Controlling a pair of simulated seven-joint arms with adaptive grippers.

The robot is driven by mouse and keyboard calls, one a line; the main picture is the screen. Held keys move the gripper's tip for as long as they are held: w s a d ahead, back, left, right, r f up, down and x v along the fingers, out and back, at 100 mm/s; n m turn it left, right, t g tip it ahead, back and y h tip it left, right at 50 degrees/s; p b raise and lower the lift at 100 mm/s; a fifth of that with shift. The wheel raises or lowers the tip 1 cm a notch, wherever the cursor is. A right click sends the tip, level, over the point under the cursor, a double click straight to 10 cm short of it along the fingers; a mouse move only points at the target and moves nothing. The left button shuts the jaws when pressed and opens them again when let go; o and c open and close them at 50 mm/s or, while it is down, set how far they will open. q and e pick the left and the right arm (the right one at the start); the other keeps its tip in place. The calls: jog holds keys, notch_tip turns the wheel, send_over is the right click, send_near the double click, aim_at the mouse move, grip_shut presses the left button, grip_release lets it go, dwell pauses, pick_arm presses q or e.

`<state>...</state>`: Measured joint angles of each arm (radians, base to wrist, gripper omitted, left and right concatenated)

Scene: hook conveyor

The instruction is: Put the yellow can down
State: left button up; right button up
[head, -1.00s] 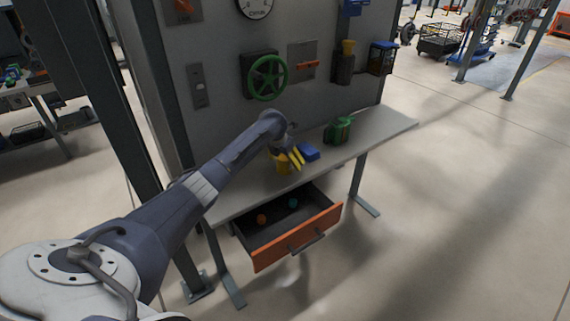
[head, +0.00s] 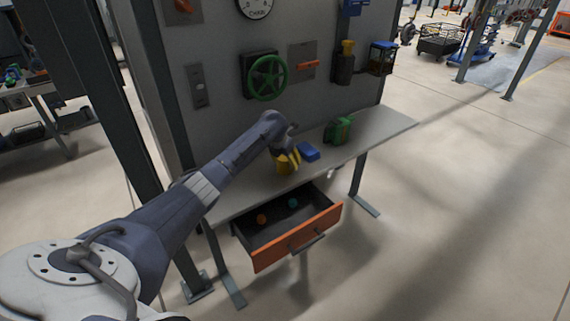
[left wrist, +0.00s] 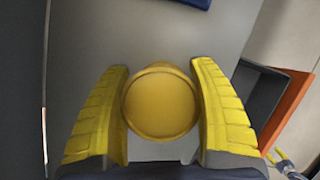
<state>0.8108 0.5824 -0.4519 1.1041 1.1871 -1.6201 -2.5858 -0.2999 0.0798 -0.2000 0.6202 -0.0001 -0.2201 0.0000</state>
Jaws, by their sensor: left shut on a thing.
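The yellow can (head: 282,168) is at the worktable (head: 237,203), above the open drawer. It shows as a round yellow top in the left wrist view (left wrist: 160,103). My left gripper (head: 291,159) is over the can with its yellow fingers on either side of it; in the left wrist view the fingers (left wrist: 160,110) flank the can and it is shut on it. The can looks upright and at the tabletop, but I cannot tell whether its base touches. My right gripper is not in view.
A blue block (head: 308,152) lies just right of the can, and a green object (head: 339,130) stands farther right. The orange-fronted drawer (head: 298,237) is open below, holding an orange ball (head: 261,219) and a teal ball (head: 293,203). A panel with a green wheel (head: 265,76) rises behind.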

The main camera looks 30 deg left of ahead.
pick_arm(q)
notch_tip(320, 180, up, 9)
jog(key=shift+f, duration=0.1)
jog(key=shift+s+a, duration=0.8)
jog(key=shift+a, duration=0.35)
jog(key=s+m, duration=0.1)
jog(key=s, duration=0.2)
jog(key=m+h, duration=0.2)
jog(key=m, duration=0.2)
send_over(294, 225)
jog(key=s, duration=0.1)
jog(key=f, duration=2.1)
jog(key=shift+s+a+f, duration=0.1)
jog(key=shift+a+f, duration=0.15)
jog(key=shift+a, duration=0.1)
jog(key=shift+f, duration=0.1)
jog(key=o, duration=1.2)
jog(key=v, duration=1.2)
jog(key=shift+d, duration=0.15)
